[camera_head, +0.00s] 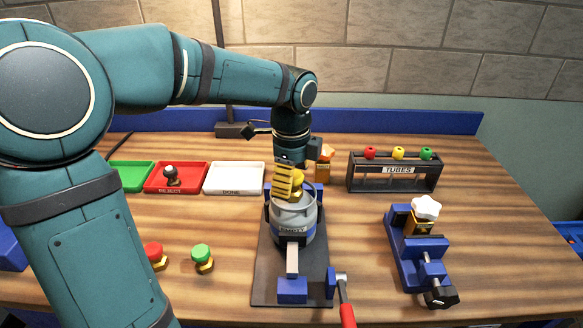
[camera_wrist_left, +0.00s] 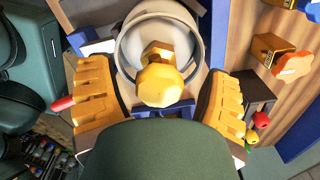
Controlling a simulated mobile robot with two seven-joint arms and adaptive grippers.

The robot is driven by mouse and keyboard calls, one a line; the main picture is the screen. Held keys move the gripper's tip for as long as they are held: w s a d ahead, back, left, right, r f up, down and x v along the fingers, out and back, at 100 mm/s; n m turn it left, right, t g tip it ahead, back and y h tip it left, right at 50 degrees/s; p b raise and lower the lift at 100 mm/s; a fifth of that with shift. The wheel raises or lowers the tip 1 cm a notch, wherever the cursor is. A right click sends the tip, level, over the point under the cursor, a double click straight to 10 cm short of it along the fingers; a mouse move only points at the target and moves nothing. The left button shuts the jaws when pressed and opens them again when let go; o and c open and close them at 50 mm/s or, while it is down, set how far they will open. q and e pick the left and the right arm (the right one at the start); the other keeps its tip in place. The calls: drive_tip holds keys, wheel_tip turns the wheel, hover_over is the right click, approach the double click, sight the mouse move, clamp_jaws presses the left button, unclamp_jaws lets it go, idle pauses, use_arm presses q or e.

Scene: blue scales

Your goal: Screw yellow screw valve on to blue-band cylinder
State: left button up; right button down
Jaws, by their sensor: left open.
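The grey cylinder (camera_head: 306,226) stands upright in a blue clamp on a dark base plate, with a dark label on its front. A blue band on it cannot be made out. The yellow screw valve (camera_head: 298,178) is at the cylinder's top, partly hidden by my gripper. In the left wrist view the yellow valve (camera_wrist_left: 160,82) lies over the grey cylinder (camera_wrist_left: 125,50). My left gripper (camera_head: 288,182) is over the cylinder top. Its yellow fingers are apart on either side of the valve in the wrist view (camera_wrist_left: 157,84), with gaps between. My right gripper is not in view.
A red-handled clamp lever (camera_head: 345,306) sticks out at the front. Red (camera_head: 154,254) and green (camera_head: 202,256) valves stand left. A blue vise (camera_head: 412,250) holds a white-topped valve at right. A tube rack (camera_head: 394,183), an orange-topped valve (camera_head: 324,166) and a white tray (camera_head: 234,178) are behind.

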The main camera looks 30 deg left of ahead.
use_arm(q)
drive_tip(key=shift+f, duration=0.2)
clamp_jaws()
drive_tip(key=shift+m+p, duration=0.45)
drive_tip(key=shift+m, duration=0.35)
drive_tip(key=m+p, duration=0.2)
drive_tip(key=m, duration=0.2)
drive_tip(key=shift+m, duration=0.3)
drive_tip(key=shift+f+m+p, duration=0.1)
drive_tip(key=shift+m+p, duration=0.4)
drive_tip(key=shift+m, duration=0.5)
drive_tip(key=shift+m+p, duration=0.9)
drive_tip(key=shift+m, duration=0.5)
drive_tip(key=shift+s+m, duration=0.1)
drive_tip(key=shift+m, duration=0.2)
drive_tip(key=shift+f, duration=0.1)
